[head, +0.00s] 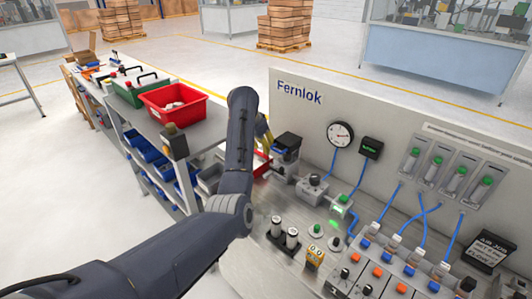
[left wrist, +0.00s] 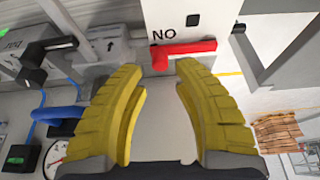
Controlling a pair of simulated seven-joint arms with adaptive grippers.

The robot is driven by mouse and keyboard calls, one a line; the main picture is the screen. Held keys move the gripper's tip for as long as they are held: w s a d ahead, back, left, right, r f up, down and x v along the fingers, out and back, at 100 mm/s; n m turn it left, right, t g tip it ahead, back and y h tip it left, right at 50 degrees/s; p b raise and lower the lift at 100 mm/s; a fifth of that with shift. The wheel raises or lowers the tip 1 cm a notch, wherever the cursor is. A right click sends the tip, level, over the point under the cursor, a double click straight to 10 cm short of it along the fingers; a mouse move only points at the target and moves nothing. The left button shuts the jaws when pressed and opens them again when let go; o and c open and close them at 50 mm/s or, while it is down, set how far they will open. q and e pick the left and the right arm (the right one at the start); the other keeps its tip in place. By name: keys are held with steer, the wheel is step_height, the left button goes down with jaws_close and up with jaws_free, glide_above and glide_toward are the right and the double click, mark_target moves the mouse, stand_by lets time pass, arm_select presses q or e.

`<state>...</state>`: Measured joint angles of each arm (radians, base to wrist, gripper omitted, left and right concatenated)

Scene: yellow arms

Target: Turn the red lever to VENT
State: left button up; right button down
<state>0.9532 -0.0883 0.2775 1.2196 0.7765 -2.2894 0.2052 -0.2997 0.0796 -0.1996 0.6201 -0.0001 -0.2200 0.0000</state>
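The red lever (left wrist: 185,51) shows in the left wrist view, just beyond my left fingertips, on a pale block with the letters "NO" above it. Its longer part lies across the picture, with a short bent end at the left. My left gripper (left wrist: 160,68) has two yellow fingers spread apart, with nothing held between them. In the head view my left gripper (head: 265,135) is partly hidden behind my forearm, beside the board's left edge. A bit of red near it is mostly covered. No VENT mark is legible. My right gripper is not in view.
The Fernlok board (head: 310,115) carries a gauge (head: 340,134), blue tubes and several valves. A black-handled valve (left wrist: 45,55) sits left of the lever in the wrist view. A red bin (head: 172,102) stands on the side bench.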

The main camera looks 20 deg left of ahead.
arm_select(q)
steer(key=shift+x, duration=2.1)
steer(key=shift+c, duration=0.5)
jaws_close()
